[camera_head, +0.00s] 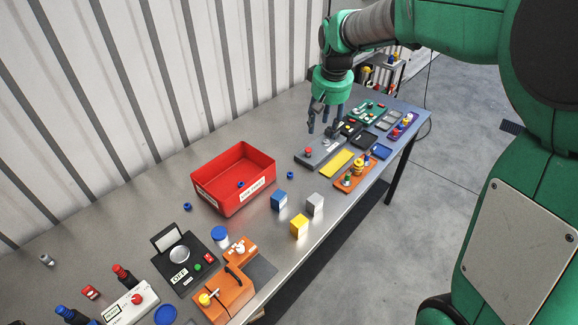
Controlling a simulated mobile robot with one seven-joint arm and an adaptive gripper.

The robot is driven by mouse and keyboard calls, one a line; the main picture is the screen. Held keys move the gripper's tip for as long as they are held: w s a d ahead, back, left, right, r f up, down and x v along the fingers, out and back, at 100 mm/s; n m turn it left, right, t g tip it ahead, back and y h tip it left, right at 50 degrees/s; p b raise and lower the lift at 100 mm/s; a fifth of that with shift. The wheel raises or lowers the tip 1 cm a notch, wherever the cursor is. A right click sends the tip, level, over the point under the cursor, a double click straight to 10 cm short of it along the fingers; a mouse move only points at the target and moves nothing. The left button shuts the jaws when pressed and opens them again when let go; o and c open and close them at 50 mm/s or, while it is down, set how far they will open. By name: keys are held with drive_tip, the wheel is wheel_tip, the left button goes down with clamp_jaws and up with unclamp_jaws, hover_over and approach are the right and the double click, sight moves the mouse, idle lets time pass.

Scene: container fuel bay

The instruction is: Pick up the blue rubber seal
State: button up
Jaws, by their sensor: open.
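Small blue ring-like pieces show in the head view, and I cannot tell for certain which is the blue rubber seal. One blue ring (187,206) lies on the table left of the red bin (208,203). Another blue ring (290,175) lies right of the bin. A third blue piece (240,184) is inside the bin. My gripper (322,130) is open, fingers pointing down, above the far part of the table near a grey panel with a red button. It appears empty and is well apart from the blue rings.
Blue, yellow and grey blocks (279,200) stand in front of the bin. A grey panel (321,152), a yellow plate (337,164) and an orange tray (347,187) crowd the far end. A black device (203,262) and an orange box (232,291) stand nearer. A corrugated wall runs behind.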

drive_tip(key=w+a+f+g+p, duration=0.1)
drive_tip(key=w+a+f+p, duration=0.25)
drive_tip(key=w+f, duration=0.8)
drive_tip(key=n+g+p, duration=0.2)
drive_tip(key=p, duration=0.1)
hover_over(290, 174)
wheel_tip(290, 174, down, 15)
drive_tip(key=shift+w+a+f, duration=0.1)
drive_tip(key=shift+a+f, duration=0.1)
drive_tip(key=shift+f, duration=0.15)
drive_tip(key=shift+f, duration=4.3)
drive_tip(key=shift+f+p, duration=0.1)
drive_tip(key=shift+p, duration=0.2)
drive_tip(key=shift+d+f+p, duration=0.2)
drive_tip(key=shift+f+p, duration=0.3)
drive_tip(key=shift+f, duration=2)
